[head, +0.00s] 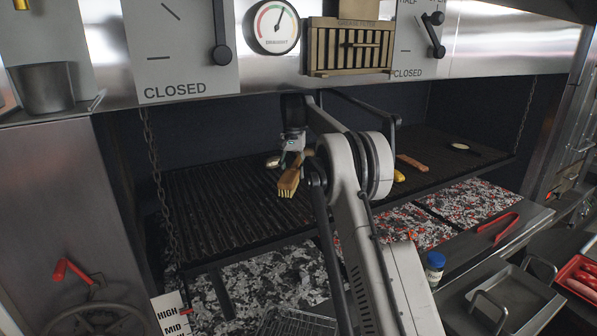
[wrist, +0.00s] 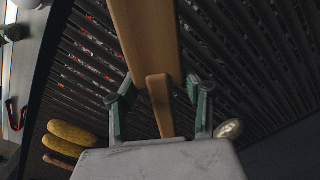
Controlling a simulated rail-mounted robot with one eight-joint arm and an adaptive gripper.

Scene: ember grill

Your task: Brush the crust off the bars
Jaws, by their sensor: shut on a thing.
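A wooden brush (head: 289,180) with pale bristles is held over the left part of the grill bars (head: 215,205) in the head view. My gripper (head: 293,150) is shut on its handle. In the wrist view the fingers of my gripper (wrist: 160,110) stand on both sides of the narrow handle (wrist: 158,95), and the wide wooden head (wrist: 148,35) reaches away over the bars (wrist: 235,60). The bars are dark and ridged; I cannot make out crust on them. Whether the bristles touch the bars is unclear.
Yellow corn (wrist: 70,134), a sausage (head: 412,162) and a pale round piece (head: 460,146) lie on the right part of the grill. A small roundish thing (wrist: 228,129) lies close beside my gripper. Chains (head: 157,185) hang at the grill's sides. Red tongs (head: 497,226) lie on the front ledge.

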